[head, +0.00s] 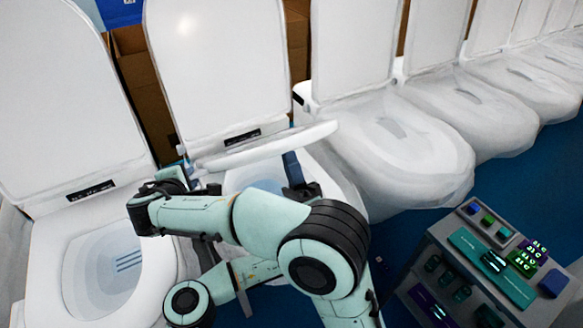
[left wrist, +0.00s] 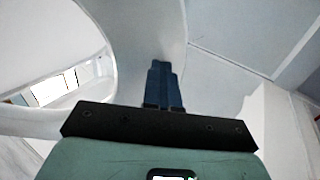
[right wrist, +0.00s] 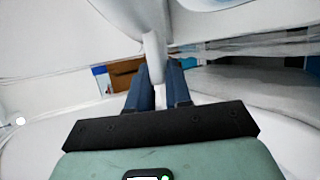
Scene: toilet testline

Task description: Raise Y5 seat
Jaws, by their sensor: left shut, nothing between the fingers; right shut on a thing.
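On the second toilet from the left, the white seat (head: 270,145) is tilted partly up between the bowl and the upright lid (head: 220,70). My left gripper (head: 292,165) is at the seat's right side, just under its raised edge. Its blue fingers (left wrist: 162,85) are together and empty, with a curved white surface (left wrist: 150,30) close by in the left wrist view. My right gripper (head: 190,178) is at the seat's left side. Its fingers (right wrist: 157,85) are closed around a narrow white part, apparently the seat's edge. My arms hide much of the bowl (head: 265,185).
Another toilet (head: 150,270) with its lid up stands at left. More toilets (head: 405,145) stand in a row at right. A grey cart (head: 440,235) with small devices stands at lower right. Cardboard boxes (head: 140,75) are behind. Blue floor (head: 500,185) shows between the row and cart.

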